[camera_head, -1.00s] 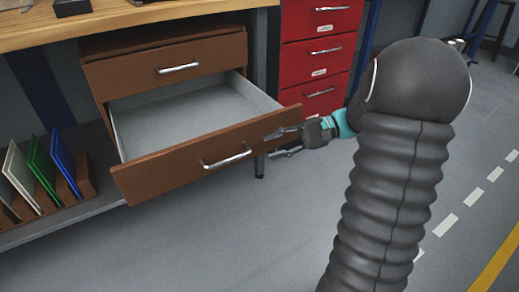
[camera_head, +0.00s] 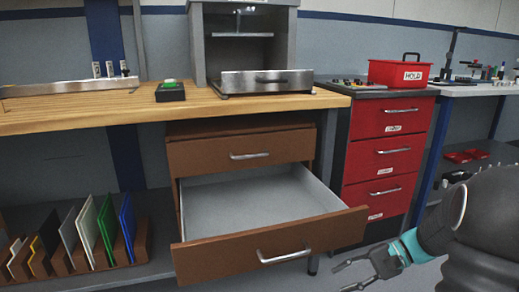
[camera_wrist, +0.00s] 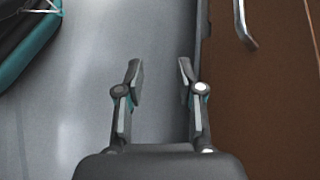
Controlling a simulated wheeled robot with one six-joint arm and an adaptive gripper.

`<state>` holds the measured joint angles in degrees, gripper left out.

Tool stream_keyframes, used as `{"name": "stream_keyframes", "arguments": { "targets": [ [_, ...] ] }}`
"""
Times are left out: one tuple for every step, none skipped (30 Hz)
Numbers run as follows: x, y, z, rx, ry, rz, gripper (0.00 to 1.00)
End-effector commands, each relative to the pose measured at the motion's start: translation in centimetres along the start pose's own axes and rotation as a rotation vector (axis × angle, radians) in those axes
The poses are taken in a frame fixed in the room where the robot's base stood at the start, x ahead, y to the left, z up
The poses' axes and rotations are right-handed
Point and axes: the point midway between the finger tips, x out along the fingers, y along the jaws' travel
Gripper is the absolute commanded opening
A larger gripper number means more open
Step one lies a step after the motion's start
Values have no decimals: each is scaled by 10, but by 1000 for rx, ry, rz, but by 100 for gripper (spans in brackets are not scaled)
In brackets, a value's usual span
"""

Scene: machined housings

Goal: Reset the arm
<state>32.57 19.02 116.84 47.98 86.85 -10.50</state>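My gripper (camera_head: 351,275) is at the lower right of the head view, in front of and to the right of the open drawer. In the wrist view my gripper (camera_wrist: 158,75) has its two fingers apart with nothing between them. The brown lower drawer (camera_head: 270,246) is pulled out and looks empty inside. Its silver handle (camera_head: 285,256) is free, and my gripper is apart from it. In the wrist view the brown drawer front (camera_wrist: 265,110) and a part of its handle (camera_wrist: 243,25) lie to the right of the fingers.
The upper drawer (camera_head: 215,153) is shut under the wooden bench (camera_head: 60,112). A red cabinet (camera_head: 385,155) stands to the right, with a red HOLD box (camera_head: 399,74) on top. A rack of coloured panels (camera_head: 90,235) sits at the lower left. Grey floor lies below my fingers.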

Motion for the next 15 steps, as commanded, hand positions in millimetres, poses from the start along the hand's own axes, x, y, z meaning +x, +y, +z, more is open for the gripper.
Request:
{"name": "stream_keyframes", "arguments": {
  "targets": [
    [1,9,6,3,36,60,37],
    [2,15,9,3,58,97,37],
    [3,21,12,0,84,142,37],
    [3,25,16,-5,104,175,37],
    [3,29,19,-12,124,208,37],
    [2,33,24,-21,150,250,37],
    [2,36,28,-31,170,282,37],
    [1,38,33,-44,192,315,37],
    [0,41,39,-63,223,358,37],
    [-2,43,44,-80,246,392,37],
    [-3,45,49,-98,270,425,37],
    [-6,46,57,-127,304,470,37],
    [-8,46,63,-151,330,503,37],
    [-10,47,68,-175,357,533,37],
    [-13,46,76,-210,391,572,37]
  ]
}}
